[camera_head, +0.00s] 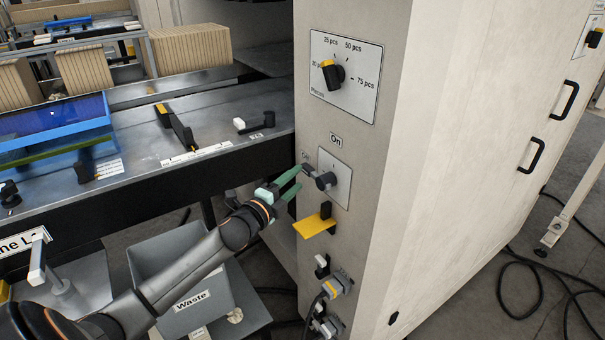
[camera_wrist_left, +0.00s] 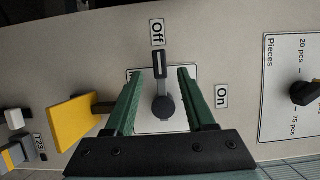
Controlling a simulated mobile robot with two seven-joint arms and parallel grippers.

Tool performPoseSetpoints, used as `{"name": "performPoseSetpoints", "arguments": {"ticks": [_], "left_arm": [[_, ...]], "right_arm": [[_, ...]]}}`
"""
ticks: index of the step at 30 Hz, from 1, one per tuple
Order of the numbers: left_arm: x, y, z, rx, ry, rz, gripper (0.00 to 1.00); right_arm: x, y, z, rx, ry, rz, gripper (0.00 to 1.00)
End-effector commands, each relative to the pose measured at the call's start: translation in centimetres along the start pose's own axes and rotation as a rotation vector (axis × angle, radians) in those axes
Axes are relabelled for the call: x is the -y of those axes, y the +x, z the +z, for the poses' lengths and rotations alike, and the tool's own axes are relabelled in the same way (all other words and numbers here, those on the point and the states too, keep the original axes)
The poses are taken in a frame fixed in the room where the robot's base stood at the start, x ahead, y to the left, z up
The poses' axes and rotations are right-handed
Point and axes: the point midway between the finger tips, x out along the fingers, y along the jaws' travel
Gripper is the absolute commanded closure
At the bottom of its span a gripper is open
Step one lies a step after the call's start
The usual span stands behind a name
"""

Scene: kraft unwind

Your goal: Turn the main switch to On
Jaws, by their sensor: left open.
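The main switch (camera_head: 326,181) is a dark round knob with a lever, on a white plate on the front of the beige machine cabinet. Its lever points left to the Off label (camera_wrist_left: 157,32). The On label (camera_head: 336,140) is above the switch in the head view. My left gripper (camera_head: 297,178) has green fingers and is open, close in front of the switch. In the left wrist view, the switch (camera_wrist_left: 163,107) appears between the two fingers, with a visible gap on each side. I cannot tell how far the fingertips reach past the lever. My right gripper is not in view.
A yellow handle (camera_head: 314,226) sticks out just below the switch. A pieces dial (camera_head: 333,75) is above it. Plugs (camera_head: 332,287) with cables are lower down. A grey waste bin (camera_head: 190,275) stands below the metal table (camera_head: 215,110).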

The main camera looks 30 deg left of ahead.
Motion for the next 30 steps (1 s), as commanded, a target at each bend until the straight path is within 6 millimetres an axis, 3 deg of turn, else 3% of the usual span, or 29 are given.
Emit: {"name": "performPoseSetpoints", "arguments": {"ticks": [9, 21, 30], "left_arm": [[0.1, 3.3, 0.0, 0.000, -0.002, -0.001, 0.45], [0.0, 3.8, 0.0, 0.000, -0.001, 0.000, 0.45], [0.0, 3.8, 0.0, 0.000, -0.001, 0.001, 0.78]], "right_arm": [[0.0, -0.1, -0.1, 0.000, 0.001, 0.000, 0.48], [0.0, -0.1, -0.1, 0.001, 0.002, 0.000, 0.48], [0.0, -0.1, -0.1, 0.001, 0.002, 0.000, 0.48]]}}
